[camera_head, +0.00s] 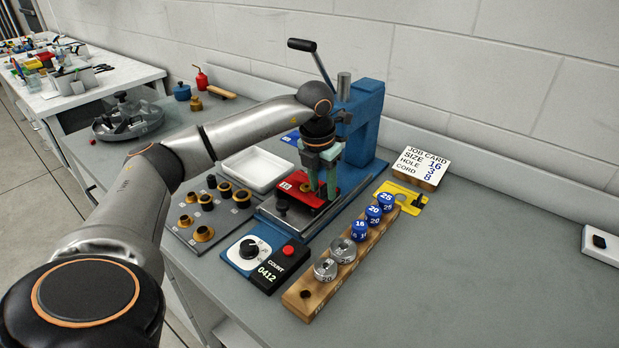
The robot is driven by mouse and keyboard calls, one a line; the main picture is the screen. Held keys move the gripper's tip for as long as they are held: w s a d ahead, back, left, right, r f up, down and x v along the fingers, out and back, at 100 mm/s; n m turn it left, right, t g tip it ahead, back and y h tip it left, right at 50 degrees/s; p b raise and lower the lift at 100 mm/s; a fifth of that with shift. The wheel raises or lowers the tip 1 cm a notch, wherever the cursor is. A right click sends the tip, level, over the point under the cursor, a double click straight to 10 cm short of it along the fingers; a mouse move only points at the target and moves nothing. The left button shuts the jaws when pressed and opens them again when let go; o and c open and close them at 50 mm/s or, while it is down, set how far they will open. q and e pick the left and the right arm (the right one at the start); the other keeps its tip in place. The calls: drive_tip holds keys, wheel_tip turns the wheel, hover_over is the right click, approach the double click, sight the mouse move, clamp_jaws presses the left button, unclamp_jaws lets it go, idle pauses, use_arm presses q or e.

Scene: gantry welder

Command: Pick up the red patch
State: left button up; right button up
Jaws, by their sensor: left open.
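The red patch (297,188) is a flat red piece with a light marking. It lies on the metal plate of the blue press (366,120). My left arm comes in from the left, and my left gripper (321,188) points down over the right part of the patch. Its green fingers are open, with the tips at the patch. I cannot tell whether they touch it. Part of the patch is hidden behind the fingers. My right gripper is not in view.
A wooden rack (318,296) with blue-topped and metal dies runs along the front right. A counter box (268,265), a white tray (258,168) and a board of brass fittings (186,221) are close by. A job card (420,165) stands behind. The bench's right side is mostly clear.

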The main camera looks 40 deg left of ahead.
use_arm(q)
drive_tip(key=shift+c, duration=0.2)
clamp_jaws()
idle(0.4)
